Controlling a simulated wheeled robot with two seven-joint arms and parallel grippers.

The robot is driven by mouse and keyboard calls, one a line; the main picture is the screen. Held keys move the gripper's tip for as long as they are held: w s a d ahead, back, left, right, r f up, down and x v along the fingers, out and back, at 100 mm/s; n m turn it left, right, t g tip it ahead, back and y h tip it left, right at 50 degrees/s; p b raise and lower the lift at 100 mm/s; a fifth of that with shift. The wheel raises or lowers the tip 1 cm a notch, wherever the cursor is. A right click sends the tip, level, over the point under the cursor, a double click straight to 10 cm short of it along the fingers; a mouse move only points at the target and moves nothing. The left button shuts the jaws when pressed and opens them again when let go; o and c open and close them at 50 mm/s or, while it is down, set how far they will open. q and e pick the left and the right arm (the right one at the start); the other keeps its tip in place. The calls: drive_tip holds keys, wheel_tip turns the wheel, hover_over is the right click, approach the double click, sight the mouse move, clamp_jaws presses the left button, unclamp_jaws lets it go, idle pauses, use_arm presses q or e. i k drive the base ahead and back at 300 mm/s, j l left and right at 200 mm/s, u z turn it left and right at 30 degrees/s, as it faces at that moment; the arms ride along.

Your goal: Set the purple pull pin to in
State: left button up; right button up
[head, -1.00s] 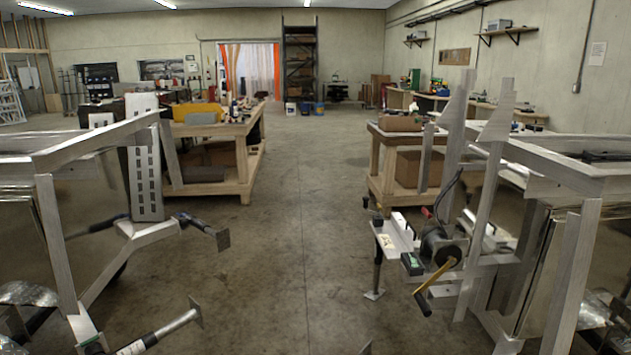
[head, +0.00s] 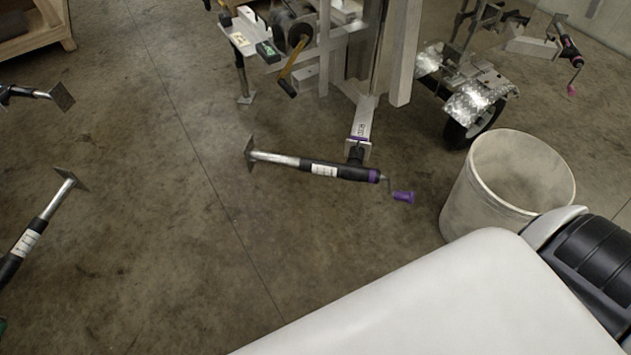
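A trailer jack (head: 325,170) with a black body and a purple band lies sideways below the end of an aluminium trailer arm (head: 363,120). Its silver tube and square foot plate (head: 249,154) point left. Its crank ends in a purple handle (head: 403,197) on the right. A black swivel mount (head: 355,154) joins the jack to the arm. A thin purple edge shows at this mount; the pull pin itself is too small to make out, and I cannot tell its position. Neither of my grippers is in view.
A white bucket (head: 507,183) stands right of the jack. A winch (head: 294,36) with a yellow crank sits on the trailer behind. A wheel (head: 474,124) is under a metal fender. Another jack (head: 567,42) has a pink handle.

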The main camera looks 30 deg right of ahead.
sight(355, 137)
drive_tip(key=z, duration=1.25)
